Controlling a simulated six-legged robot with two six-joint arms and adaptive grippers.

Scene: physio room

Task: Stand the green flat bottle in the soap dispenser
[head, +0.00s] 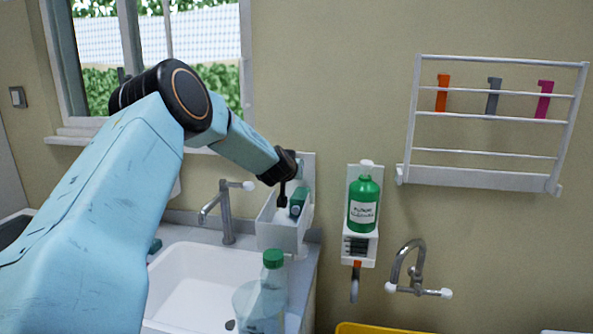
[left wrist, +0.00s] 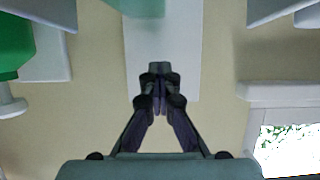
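The green flat bottle (head: 363,205), with a white label, stands upright in the white wall-mounted soap dispenser (head: 359,247). A green surface, probably this bottle, shows at the left edge of the left wrist view (left wrist: 14,45). My left gripper (head: 283,200) is left of that dispenser, in front of a white wall holder (head: 280,236). In the left wrist view its fingers (left wrist: 160,85) are together with no object visible between them. A pale panel (left wrist: 163,30) lies behind them. My right gripper is not in view.
The white holder contains a small dark-green item (head: 299,201). Below are a sink (head: 190,280) with a tap (head: 226,212) and a clear green-capped bottle (head: 273,290). A wall tap (head: 417,285) and a rack (head: 480,180) are at right. The wall between dispenser and rack is bare.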

